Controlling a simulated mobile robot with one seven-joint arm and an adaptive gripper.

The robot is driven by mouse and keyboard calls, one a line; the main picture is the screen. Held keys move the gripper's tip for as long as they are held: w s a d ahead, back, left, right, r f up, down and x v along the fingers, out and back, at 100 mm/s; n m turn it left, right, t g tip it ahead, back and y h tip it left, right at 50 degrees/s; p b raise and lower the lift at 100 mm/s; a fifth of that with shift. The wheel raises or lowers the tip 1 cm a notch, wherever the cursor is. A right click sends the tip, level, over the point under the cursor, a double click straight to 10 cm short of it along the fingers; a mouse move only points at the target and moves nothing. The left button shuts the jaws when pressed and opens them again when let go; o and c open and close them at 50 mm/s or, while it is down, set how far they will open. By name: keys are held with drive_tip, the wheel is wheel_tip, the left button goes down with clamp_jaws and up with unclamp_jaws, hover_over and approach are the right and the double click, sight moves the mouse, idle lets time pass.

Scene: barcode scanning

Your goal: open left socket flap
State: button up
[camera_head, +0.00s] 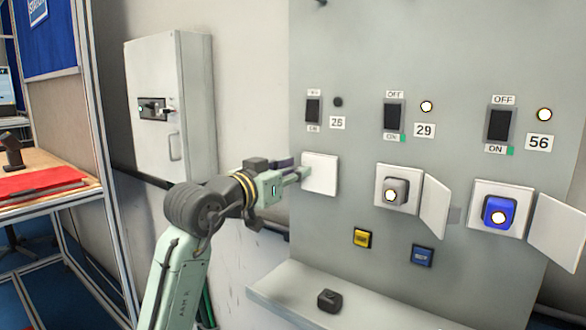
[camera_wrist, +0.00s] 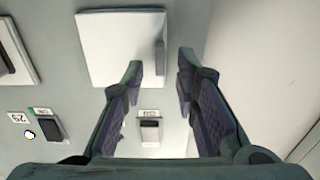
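The left socket flap (camera_head: 321,175) is a white square cover, closed flat on the grey panel below the switch numbered 26. In the wrist view the flap (camera_wrist: 110,45) fills the upper part, with a thin upright handle (camera_wrist: 160,58) along its right edge. My gripper (camera_head: 303,174) is at the left edge of the flap in the head view. In the wrist view my gripper (camera_wrist: 160,70) is open, one fingertip on each side of the handle's line. A gap shows between the fingers and nothing is held. Whether a fingertip touches the flap cannot be told.
To the right, the middle flap (camera_head: 433,206) and right flap (camera_head: 556,233) stand open beside a grey plug (camera_head: 396,191) and a blue plug (camera_head: 499,212). A shelf (camera_head: 375,308) below holds a small black object (camera_head: 329,299). A wall cabinet (camera_head: 170,105) stands left.

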drive_tip(key=shift+w, duration=0.1)
drive_tip(key=shift+c, duration=0.3)
clamp_jaws()
idle(0.6)
